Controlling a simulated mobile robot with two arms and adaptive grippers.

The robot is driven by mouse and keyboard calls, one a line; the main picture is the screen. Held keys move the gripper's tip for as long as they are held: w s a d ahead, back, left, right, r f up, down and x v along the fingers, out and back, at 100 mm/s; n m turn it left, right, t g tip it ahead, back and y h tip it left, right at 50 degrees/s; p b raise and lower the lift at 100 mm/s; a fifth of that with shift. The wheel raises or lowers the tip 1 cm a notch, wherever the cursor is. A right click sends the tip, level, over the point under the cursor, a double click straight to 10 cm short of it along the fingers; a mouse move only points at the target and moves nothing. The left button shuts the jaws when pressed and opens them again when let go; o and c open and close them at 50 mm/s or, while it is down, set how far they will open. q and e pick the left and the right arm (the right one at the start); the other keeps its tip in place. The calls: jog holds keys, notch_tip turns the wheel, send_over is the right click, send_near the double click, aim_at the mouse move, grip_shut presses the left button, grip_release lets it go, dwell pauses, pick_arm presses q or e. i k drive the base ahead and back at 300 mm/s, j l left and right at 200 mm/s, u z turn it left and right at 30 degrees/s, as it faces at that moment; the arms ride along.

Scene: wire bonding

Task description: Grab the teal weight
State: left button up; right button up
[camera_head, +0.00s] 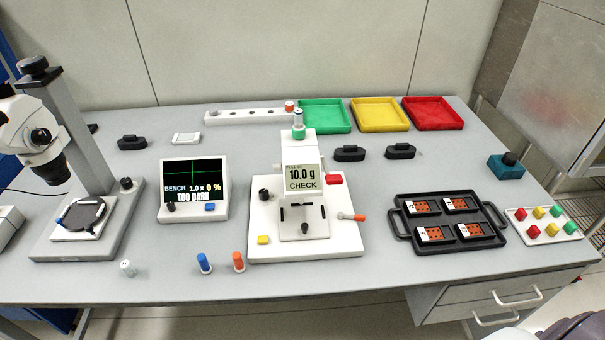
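A small weight with a teal-green band (299,133) and a grey top stands upright on top of the white bench device (345,240), above its display (303,178), which reads "10.0 g CHECK". A dark teal block (498,168) with a dark round knob sits at the far right of the table; I cannot tell whether it is a weight. Neither of my grippers is in view.
A white rack (240,117) with an orange-banded piece stands behind. Green (325,116), yellow (380,115) and red (433,113) trays line the back. A black tray (447,247) holds boards. A microscope (75,130) stands left. Blue (204,264) and orange (238,262) pegs stand in front.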

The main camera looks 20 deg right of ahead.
aim_at(297, 112)
jog(key=j+z, duration=0.4)
jog(key=i+j+z, duration=0.1)
jog(key=j+z, duration=0.65)
jog(key=l, duration=0.1)
